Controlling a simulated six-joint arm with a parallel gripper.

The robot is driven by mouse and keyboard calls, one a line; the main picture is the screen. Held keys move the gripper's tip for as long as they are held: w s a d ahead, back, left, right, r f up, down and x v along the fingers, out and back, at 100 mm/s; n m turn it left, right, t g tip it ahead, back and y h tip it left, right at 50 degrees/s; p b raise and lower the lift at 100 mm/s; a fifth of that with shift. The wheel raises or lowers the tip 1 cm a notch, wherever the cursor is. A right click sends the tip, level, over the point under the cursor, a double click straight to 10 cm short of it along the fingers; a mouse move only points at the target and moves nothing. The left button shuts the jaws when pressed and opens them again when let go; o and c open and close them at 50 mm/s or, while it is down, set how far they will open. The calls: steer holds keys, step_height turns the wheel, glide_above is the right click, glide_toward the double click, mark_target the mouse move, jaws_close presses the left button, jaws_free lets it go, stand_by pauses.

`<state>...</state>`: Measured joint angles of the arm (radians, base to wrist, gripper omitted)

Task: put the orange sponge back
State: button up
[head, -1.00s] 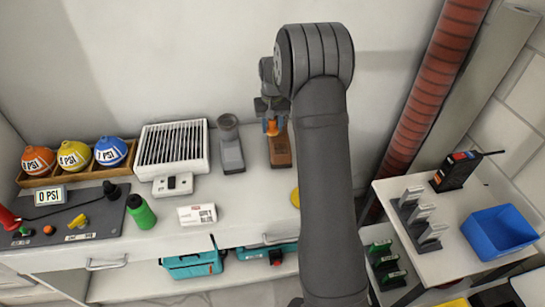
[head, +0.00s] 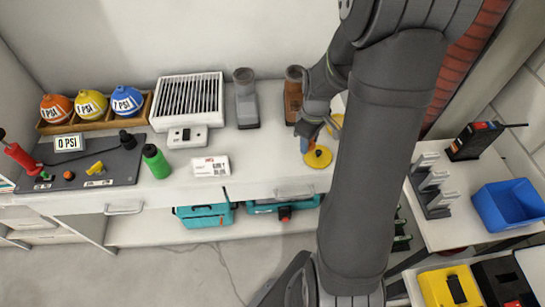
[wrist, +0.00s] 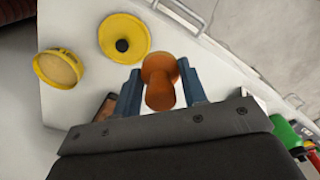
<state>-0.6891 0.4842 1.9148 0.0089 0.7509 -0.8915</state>
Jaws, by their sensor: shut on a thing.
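My gripper (head: 308,132) is shut on the orange sponge. In the wrist view the sponge (wrist: 158,68) is a rounded, waisted orange piece between the blue fingers (wrist: 160,92). In the head view the sponge is mostly hidden by my gripper. It is held over the right part of the counter, close to a yellow disc with a dark knob (head: 319,157), which also shows in the wrist view (wrist: 123,39). A brown stand (head: 293,96) is at the back, left of my arm. A round yellow tin with a tan inside (wrist: 58,68) lies beside the disc.
A grey stand (head: 246,105) and a white grille box (head: 188,101) are along the back. A white box (head: 210,167) and green bottle (head: 156,162) are nearer the front. A side table with a blue bin (head: 508,205) is at right. The counter's front middle is clear.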

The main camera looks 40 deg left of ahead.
glide_above(273, 159)
step_height(273, 159, down, 7)
steer(key=shift+s+r, duration=0.1)
steer(key=shift+f, duration=2)
steer(key=shift+f, duration=0.15)
steer(key=o, duration=0.9)
steer(key=shift+o, duration=0.2)
step_height(273, 159, up, 12)
steer(key=shift+r, duration=0.2)
steer(key=shift+f, duration=0.1)
